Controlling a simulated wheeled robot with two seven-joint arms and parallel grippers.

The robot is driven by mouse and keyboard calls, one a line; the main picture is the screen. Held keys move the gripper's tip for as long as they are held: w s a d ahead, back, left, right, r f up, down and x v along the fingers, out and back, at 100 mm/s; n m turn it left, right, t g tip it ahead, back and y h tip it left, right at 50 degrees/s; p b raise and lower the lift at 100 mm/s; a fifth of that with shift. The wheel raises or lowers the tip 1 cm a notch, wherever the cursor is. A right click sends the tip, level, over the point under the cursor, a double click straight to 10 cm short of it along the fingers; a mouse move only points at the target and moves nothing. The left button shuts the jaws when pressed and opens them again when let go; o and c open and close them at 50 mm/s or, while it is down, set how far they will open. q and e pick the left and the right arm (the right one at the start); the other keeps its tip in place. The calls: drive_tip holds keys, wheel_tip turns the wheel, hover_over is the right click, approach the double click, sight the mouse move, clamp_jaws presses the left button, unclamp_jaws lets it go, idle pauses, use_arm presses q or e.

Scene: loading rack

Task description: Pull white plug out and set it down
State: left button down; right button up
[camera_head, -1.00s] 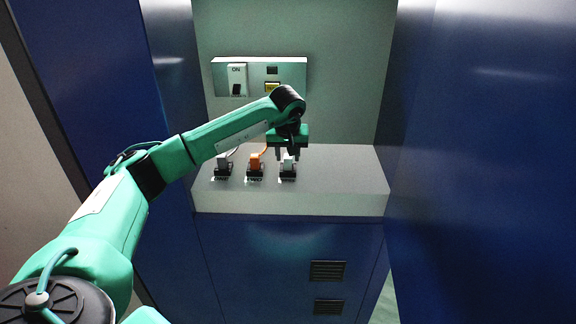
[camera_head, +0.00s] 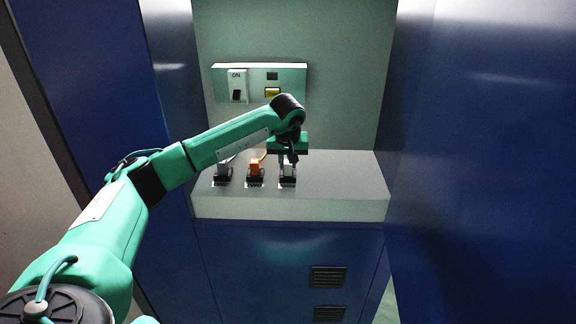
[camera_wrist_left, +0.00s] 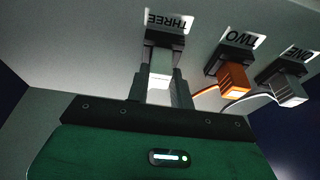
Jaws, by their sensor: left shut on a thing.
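The white plug (camera_head: 288,172) sits in the rightmost socket on the grey bench top. In the left wrist view the white plug (camera_wrist_left: 161,66) stands in the black socket (camera_wrist_left: 164,40) labelled THREE. My left gripper (camera_head: 288,164) is over this plug from above. Its two fingers are shut on the plug's sides, as the left wrist view (camera_wrist_left: 160,88) shows. The fingers partly hide the plug in the head view. My right gripper is not in view.
An orange plug (camera_head: 256,169) in socket TWO and a grey plug (camera_head: 223,170) in socket ONE stand to the left, with cables. A wall panel (camera_head: 255,82) with an ON switch is behind. The bench top (camera_head: 345,180) is clear to the right. Blue walls flank it.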

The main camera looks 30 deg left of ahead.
use_arm(q)
drive_tip(key=shift+r, duration=0.15)
drive_tip(key=shift+r+p, duration=2.05)
drive_tip(key=shift+r, duration=0.8)
